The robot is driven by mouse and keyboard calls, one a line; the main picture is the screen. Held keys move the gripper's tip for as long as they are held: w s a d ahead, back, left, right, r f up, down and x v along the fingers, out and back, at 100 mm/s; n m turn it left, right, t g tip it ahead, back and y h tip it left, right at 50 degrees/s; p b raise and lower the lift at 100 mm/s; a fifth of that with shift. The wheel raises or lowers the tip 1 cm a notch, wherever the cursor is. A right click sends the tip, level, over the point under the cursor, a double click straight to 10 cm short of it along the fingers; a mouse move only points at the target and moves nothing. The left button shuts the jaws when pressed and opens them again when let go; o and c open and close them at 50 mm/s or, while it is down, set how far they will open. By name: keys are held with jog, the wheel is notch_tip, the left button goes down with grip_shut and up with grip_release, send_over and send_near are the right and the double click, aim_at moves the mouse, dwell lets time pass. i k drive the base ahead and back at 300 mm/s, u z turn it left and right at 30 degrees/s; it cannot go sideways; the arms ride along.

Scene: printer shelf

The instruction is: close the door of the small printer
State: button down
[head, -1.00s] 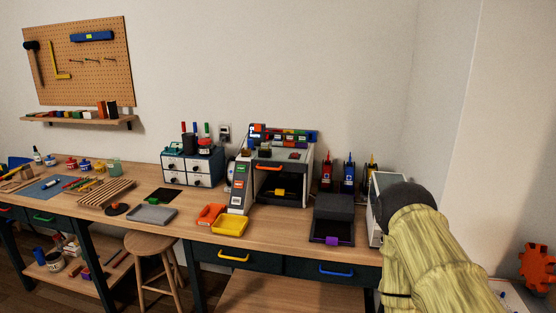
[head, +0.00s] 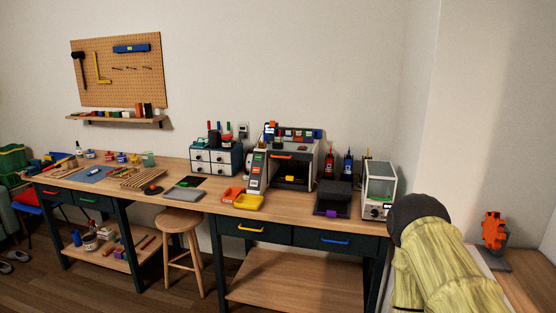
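A small white-framed case with clear panels (head: 376,211), which looks like the small printer, stands at the right end of the bench in the head view. I cannot tell whether its door is open or shut. A larger dark-and-white machine (head: 316,165) with an orange bar across its front and a dark hollow inside stands further left. My arm, in a yellow-green sleeve with a dark joint, fills the lower right, just right of the small case and in front of it. My gripper is out of view.
Yellow (head: 248,202) and orange (head: 232,195) trays lie near the front edge. A round wooden stool (head: 181,221) stands before the bench. An orange part (head: 493,230) stands at far right.

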aim_at(289, 142)
jog(key=z, duration=0.1)
jog(key=k, duration=0.1)
jog(key=u, duration=1.8)
jog(key=i, duration=1.2)
jog(key=z, duration=0.25)
